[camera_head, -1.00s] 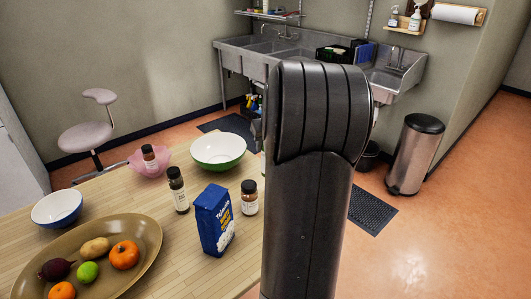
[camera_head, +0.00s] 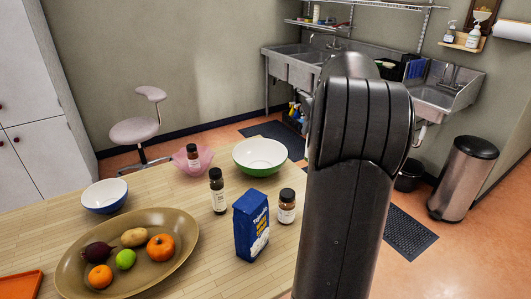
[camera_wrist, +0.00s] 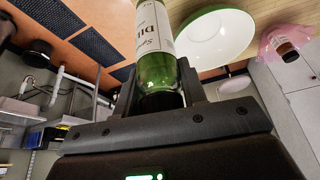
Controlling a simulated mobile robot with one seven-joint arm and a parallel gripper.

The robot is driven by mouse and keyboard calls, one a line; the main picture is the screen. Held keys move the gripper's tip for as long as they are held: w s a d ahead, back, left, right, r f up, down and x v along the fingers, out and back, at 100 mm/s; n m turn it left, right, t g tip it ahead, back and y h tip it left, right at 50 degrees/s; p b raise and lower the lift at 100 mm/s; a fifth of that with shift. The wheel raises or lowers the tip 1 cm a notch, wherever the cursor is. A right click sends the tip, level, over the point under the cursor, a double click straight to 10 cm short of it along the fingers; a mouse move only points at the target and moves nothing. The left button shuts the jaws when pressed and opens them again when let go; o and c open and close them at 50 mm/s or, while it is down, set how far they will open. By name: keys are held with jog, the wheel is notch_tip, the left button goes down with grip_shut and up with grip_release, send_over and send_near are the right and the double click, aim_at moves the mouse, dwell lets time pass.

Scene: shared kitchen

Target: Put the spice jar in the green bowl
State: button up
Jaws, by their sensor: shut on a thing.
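The spice jar (camera_wrist: 157,58), greenish glass with a white label partly reading "DILL", is in the wrist view. My gripper (camera_wrist: 160,92) is shut on it, one finger on each side. The green bowl (camera_head: 259,172), with a white inside, stands on the wooden table in the head view and looks empty. It also shows in the wrist view (camera_wrist: 218,38), to the right of the held jar and apart from it. In the head view my gripper and the held jar are hidden behind my arm.
A dark bottle (camera_head: 217,190), a blue packet (camera_head: 251,226) and another jar (camera_head: 286,207) stand in front. A blue bowl (camera_head: 104,197) and a fruit platter (camera_head: 187,241) are at left.

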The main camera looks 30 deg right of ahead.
jog(key=w+a+f, duration=0.4)
jog(key=w+f, duration=0.1)
jog(key=w, duration=0.2)
jog(key=w+a+f, duration=0.5)
jog(key=w, duration=0.3)
jog(key=shift+f+n, duration=0.3)
jog(key=shift+n, duration=0.1)
jog(key=shift+w+f, duration=0.1)
jog(key=shift+f, duration=0.05)
jog(key=shift+f, duration=0.3)
jog(key=o, duration=1.1)
